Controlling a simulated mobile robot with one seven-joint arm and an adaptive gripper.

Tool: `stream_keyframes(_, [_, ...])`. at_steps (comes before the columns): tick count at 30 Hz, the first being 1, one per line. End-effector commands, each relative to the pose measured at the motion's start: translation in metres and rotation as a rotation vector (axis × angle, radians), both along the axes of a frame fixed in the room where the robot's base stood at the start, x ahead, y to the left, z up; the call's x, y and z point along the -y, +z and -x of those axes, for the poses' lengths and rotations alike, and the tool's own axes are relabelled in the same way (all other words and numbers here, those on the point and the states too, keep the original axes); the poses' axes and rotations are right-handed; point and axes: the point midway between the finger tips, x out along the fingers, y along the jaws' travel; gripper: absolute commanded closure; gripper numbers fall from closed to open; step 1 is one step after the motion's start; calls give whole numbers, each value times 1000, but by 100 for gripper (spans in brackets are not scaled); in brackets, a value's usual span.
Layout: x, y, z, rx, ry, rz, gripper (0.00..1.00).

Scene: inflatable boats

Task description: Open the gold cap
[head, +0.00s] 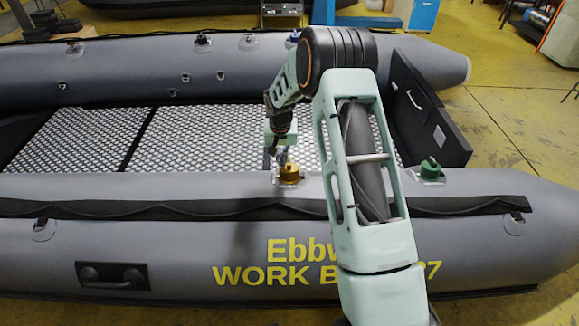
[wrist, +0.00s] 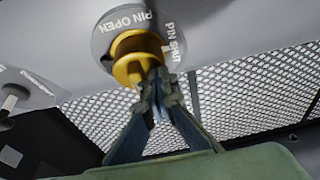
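The gold cap (head: 289,174) sits on a round grey valve patch on the near tube of the grey boat. In the wrist view the gold cap (wrist: 128,52) has a raised grip, and the patch around it reads "PIN OPEN", with more lettering partly hidden at right. My gripper (head: 283,157) reaches down to the cap from above. In the wrist view my gripper (wrist: 160,80) has its fingertips drawn together at the cap's raised grip, apparently pinching its end. The tips hide part of the cap.
A green cap (head: 430,169) sits on the same tube at right, near the black transom board (head: 430,110). A perforated metal floor (head: 210,138) lies inside the boat. Another valve patch (wrist: 20,92) shows at left in the wrist view.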

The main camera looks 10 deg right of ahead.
Motion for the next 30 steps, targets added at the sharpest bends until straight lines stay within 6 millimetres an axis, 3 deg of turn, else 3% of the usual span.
stream_keyframes(1, [0,-10,4,-9,1,-1,100])
stream_keyframes(12, [10,-14,9,-19,-2,1,100])
stream_keyframes(30, [30,-5,12,-25,-4,9,100])
